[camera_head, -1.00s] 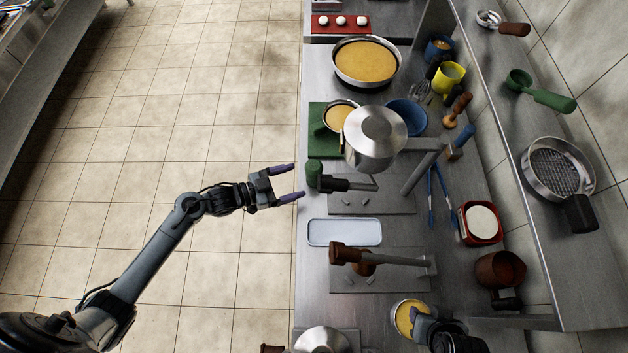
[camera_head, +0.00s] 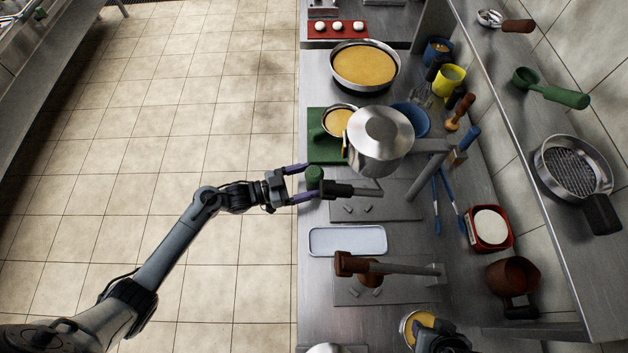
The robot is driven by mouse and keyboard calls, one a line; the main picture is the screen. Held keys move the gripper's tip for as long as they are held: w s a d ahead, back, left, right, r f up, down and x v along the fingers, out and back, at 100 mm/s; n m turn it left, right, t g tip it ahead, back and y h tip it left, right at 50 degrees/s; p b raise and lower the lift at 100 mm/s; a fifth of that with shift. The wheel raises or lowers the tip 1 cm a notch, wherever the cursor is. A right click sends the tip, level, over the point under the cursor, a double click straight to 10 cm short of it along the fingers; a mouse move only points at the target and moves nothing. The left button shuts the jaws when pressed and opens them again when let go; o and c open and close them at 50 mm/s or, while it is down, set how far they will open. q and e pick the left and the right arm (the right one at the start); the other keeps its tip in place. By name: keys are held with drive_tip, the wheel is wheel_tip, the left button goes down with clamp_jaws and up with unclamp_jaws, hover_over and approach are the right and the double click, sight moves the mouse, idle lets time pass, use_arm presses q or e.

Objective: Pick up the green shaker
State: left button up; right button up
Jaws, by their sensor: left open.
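The green shaker (camera_head: 314,177) is a small green piece near the left edge of the steel counter (camera_head: 312,285), beside a dark lever handle (camera_head: 338,190). I cannot tell whether it touches that handle. My left gripper (camera_head: 308,182) reaches in from the left with its two purple fingers apart. One finger is above the shaker in the picture and one below it, so the shaker lies between the fingertips. I see no clear grip on it.
A steel pot with a lid (camera_head: 381,132) and a green board (camera_head: 322,153) are close above. A pale blue tray (camera_head: 347,240) and a brown-handled lever (camera_head: 365,267) are below. The floor (camera_head: 170,130) left of the counter is clear.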

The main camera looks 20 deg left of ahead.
sight(321, 178)
use_arm(q)
drive_tip(key=x, duration=0.4)
drive_tip(key=shift+w+d, duration=0.15)
drive_tip(key=shift+d, duration=0.1)
use_arm(e)
drive_tip(key=shift+a, duration=0.1)
use_arm(q)
drive_tip(key=shift+c, duration=1.1)
drive_tip(key=c, duration=1.1)
drive_tip(key=shift+o, duration=0.2)
drive_tip(key=shift+r, duration=0.1)
wheel_tip(321, 178, up, 10)
drive_tip(key=shift+p, duration=0.9)
use_arm(e)
drive_tip(key=shift+r, duration=0.9)
